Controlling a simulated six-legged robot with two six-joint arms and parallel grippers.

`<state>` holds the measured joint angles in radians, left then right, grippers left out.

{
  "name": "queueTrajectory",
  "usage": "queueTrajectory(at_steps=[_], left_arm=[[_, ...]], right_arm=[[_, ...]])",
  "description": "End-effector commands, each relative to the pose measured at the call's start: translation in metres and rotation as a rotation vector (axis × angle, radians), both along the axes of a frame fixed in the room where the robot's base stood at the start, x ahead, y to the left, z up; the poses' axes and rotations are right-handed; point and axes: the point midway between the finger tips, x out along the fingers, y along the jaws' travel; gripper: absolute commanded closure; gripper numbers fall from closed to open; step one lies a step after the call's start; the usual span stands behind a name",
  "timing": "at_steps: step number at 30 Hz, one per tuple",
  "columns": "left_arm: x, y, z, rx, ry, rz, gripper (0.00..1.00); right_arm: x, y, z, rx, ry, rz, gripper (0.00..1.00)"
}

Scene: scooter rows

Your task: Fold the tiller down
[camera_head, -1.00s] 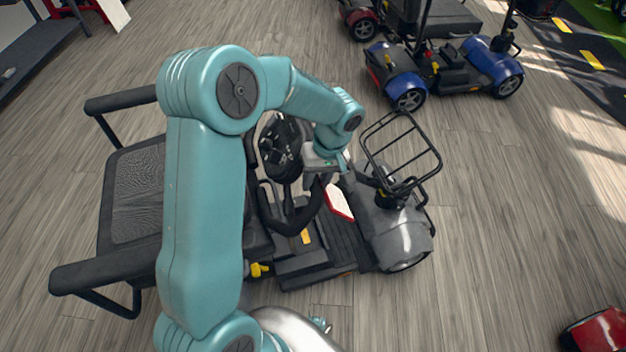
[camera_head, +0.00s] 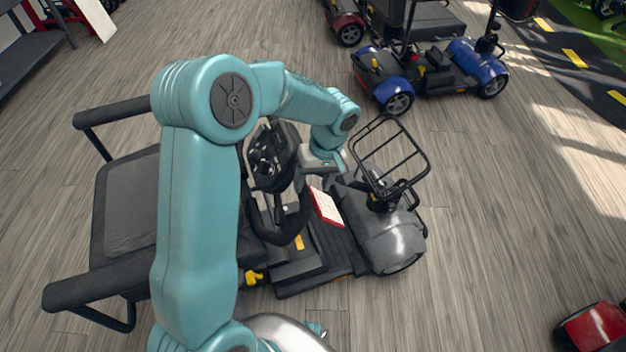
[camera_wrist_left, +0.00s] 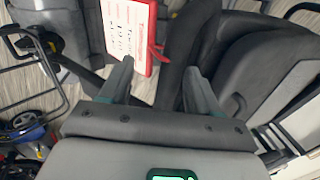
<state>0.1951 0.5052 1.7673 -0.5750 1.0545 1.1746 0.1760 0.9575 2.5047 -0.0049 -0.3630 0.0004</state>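The grey-and-black mobility scooter (camera_head: 385,240) stands on the wooden floor, its seat at left. Its tiller is upright-leaning, with a dark console (camera_head: 268,155) and a black loop handle (camera_head: 283,232); my arm hides part of it. A red-edged white card (camera_head: 326,206) hangs beside the tiller and also shows in the left wrist view (camera_wrist_left: 122,28). My left gripper (camera_head: 322,176) is at the tiller's front side, close to the console. In the left wrist view its fingers (camera_wrist_left: 157,82) are apart, with black handle parts just beyond; contact is unclear. My right gripper is out of view.
A front basket (camera_head: 390,160) of black wire stands right of my left gripper. The armrested seat (camera_head: 125,205) is at left. A blue scooter (camera_head: 440,70) stands behind, and a red one (camera_head: 595,328) is at lower right.

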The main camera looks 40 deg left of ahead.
Motion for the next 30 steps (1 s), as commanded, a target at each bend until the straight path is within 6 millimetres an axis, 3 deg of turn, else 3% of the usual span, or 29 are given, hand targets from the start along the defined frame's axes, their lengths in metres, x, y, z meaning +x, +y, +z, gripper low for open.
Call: queueTrajectory(at_steps=[6, 10, 24, 30], left_arm=[[0.001, -0.001, 0.001, -0.002, -0.004, -0.001, 0.42], [0.004, -0.002, 0.013, 0.000, -0.006, -0.002, 0.42], [0.024, -0.015, 0.127, 0.000, -0.006, -0.001, 0.42], [0.029, -0.019, 0.154, 0.000, -0.003, -0.001, 0.42]], right_arm=[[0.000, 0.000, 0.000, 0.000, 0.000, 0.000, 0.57], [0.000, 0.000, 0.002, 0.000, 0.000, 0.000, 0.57], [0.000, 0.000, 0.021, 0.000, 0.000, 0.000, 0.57], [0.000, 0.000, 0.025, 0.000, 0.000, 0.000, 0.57]])
